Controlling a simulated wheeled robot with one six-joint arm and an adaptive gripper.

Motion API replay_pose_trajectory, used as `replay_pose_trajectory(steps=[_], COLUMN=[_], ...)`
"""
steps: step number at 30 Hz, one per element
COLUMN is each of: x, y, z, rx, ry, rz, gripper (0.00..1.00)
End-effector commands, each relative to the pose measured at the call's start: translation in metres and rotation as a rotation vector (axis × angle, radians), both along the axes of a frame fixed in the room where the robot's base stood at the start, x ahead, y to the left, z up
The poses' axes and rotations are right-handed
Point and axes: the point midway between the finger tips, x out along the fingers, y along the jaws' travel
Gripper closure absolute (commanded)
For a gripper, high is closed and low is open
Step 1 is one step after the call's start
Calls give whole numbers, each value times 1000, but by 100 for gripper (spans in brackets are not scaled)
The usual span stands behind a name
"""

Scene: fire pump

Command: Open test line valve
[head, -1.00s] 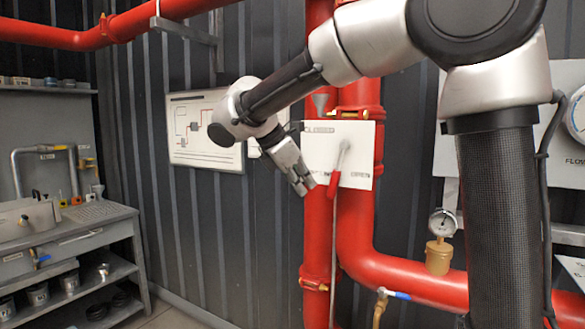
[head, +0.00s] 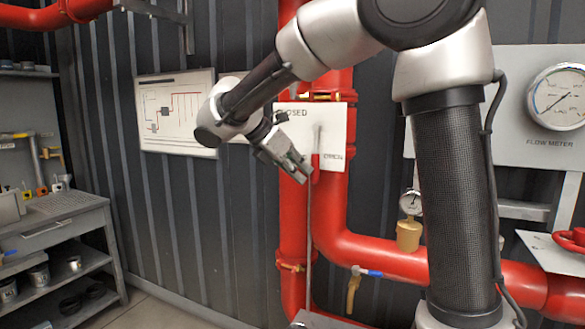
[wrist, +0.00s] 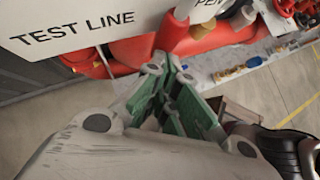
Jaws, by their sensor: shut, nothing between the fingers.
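The test line valve's lever has a grey shaft and a red handle (head: 316,167). It hangs down in front of a white plate (head: 335,125) reading "CLOSED" at its top left. In the wrist view a plate reads "TEST LINE" (wrist: 80,38), and a red rounded piece just right of it looks like the handle (wrist: 172,32). My gripper (head: 302,174) is shut and empty, pointing down and right, with its tips just left of the handle. I cannot tell whether they touch. In the wrist view the green-padded fingers (wrist: 178,92) are together below that red piece.
Red pipes (head: 385,258) run behind and below the plate. A small gauge (head: 411,203), a blue-handled tap (head: 368,272) and a red handwheel (head: 572,240) are to the right. A flow meter (head: 558,97) hangs at upper right. A grey workbench (head: 68,215) stands at left.

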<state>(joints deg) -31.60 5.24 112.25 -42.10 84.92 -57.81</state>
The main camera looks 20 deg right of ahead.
Motion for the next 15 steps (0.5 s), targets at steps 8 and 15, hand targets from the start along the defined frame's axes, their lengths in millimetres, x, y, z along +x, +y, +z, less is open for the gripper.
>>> replay_pose_trajectory(steps=[8,15], x=[0,3], y=[0,3], z=[0,3], rx=[-4,-2], ry=[3,2], rz=[1,1], gripper=[100,100])
